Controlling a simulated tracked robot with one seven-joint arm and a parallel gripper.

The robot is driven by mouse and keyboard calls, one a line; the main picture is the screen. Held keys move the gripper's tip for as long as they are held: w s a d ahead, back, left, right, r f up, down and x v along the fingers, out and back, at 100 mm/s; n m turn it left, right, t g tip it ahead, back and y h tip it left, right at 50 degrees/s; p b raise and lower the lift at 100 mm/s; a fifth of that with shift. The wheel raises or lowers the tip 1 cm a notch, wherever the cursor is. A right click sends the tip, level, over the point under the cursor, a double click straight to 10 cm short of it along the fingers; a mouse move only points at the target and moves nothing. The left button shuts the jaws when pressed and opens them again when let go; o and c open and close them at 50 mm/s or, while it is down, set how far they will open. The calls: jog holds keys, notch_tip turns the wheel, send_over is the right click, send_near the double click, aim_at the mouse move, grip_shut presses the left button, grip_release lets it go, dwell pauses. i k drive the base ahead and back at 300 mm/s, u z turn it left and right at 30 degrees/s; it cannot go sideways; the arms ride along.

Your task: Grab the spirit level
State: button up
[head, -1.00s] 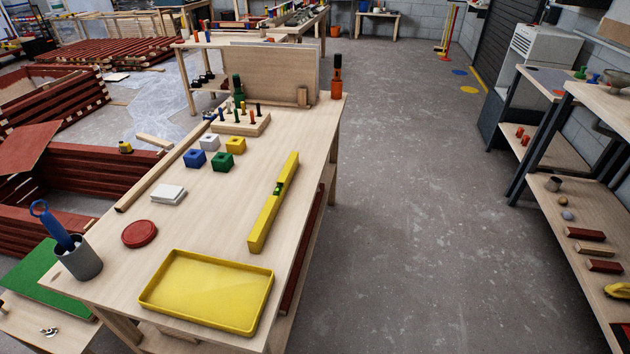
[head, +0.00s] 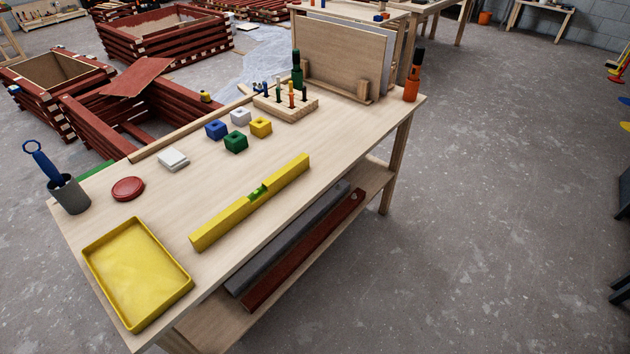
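The yellow spirit level (head: 228,220) with a green vial window at its middle lies on the wooden workbench (head: 345,135), along the bench's near right edge. It runs diagonally, its near end close to the yellow tray and its far end toward the back right. Nothing lies on it or touches it. My gripper is not in view.
On the bench are a yellow tray (head: 138,276), a red lid (head: 128,188), white tiles (head: 173,160), colored blocks (head: 236,142), a peg board (head: 286,105), a grey cup (head: 69,195) and an orange bottle (head: 412,82). Two battens lie on the shelf below.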

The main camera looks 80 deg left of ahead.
aim_at(202, 239)
jog(key=z, duration=0.1)
jog(key=i, duration=0.3)
jog(key=u, duration=2.8)
jog(key=i, duration=1)
jog(key=z, duration=0.2)
jog(key=k, duration=0.9)
jog(key=u, duration=0.2)
jog(key=i, duration=0.5)
jog(key=z, duration=0.05)
